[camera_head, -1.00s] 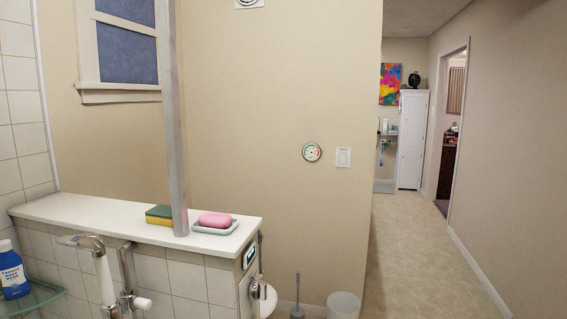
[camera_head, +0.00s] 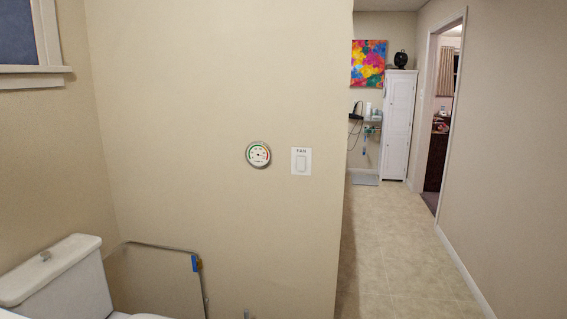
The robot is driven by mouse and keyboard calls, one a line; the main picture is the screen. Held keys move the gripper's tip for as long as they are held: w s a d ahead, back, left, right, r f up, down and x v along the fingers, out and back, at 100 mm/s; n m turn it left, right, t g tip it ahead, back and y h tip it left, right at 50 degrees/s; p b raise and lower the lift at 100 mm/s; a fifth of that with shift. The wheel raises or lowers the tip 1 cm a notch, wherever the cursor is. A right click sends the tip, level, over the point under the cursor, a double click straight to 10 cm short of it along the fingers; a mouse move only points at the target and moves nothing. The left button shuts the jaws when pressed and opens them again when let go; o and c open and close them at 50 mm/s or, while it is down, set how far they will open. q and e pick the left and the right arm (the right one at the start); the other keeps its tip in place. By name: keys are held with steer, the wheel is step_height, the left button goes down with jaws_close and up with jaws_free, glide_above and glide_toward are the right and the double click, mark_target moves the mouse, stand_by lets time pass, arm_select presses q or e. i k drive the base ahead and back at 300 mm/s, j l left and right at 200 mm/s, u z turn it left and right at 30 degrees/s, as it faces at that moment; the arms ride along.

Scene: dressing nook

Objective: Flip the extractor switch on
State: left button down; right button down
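A white rocker switch (camera_head: 301,161) with a small dark label above it is on the beige wall, near the wall's right end. The label looks like "FAN". I cannot tell from here which way the rocker is set. A round dial gauge (camera_head: 258,154) hangs just to the left of the switch, apart from it. Neither of my grippers is in view.
A white toilet (camera_head: 62,277) stands at the lower left, beside a thin metal frame (camera_head: 165,247) against the wall. A clear floor passage (camera_head: 391,250) runs right of the wall end to a white cabinet (camera_head: 398,125) and a doorway.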

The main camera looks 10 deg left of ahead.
mark_target(300, 161)
steer(key=i+l, duration=0.2)
steer(key=i, duration=0.25)
steer(key=i+l, duration=0.15)
steer(key=i, duration=0.3)
steer(key=i+l, duration=0.2)
steer(key=i, duration=0.25)
